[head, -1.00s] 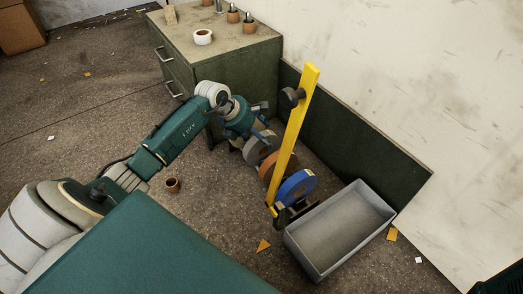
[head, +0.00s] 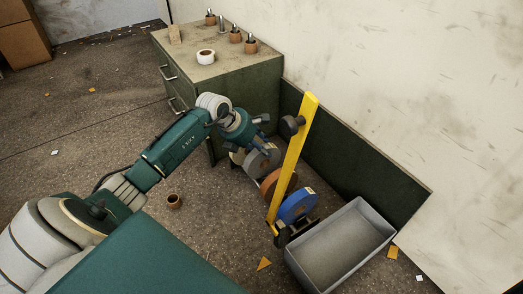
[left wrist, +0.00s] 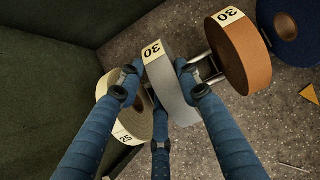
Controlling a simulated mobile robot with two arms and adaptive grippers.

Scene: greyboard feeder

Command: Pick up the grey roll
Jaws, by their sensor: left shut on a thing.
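The grey roll (left wrist: 172,88), labelled 30, stands on edge in the left wrist view between my blue fingers. In the head view, the left gripper (head: 250,146) is at the row of rolls beside the green cabinet. My right gripper is in neither view.
A cream roll (left wrist: 138,120) stands close on the left of the grey one, a brown roll (left wrist: 243,56) and a blue roll (left wrist: 291,32) on the right. The yellow bar (head: 294,155) rises close by. A grey bin (head: 341,243) and green cabinet (head: 221,75) flank the row.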

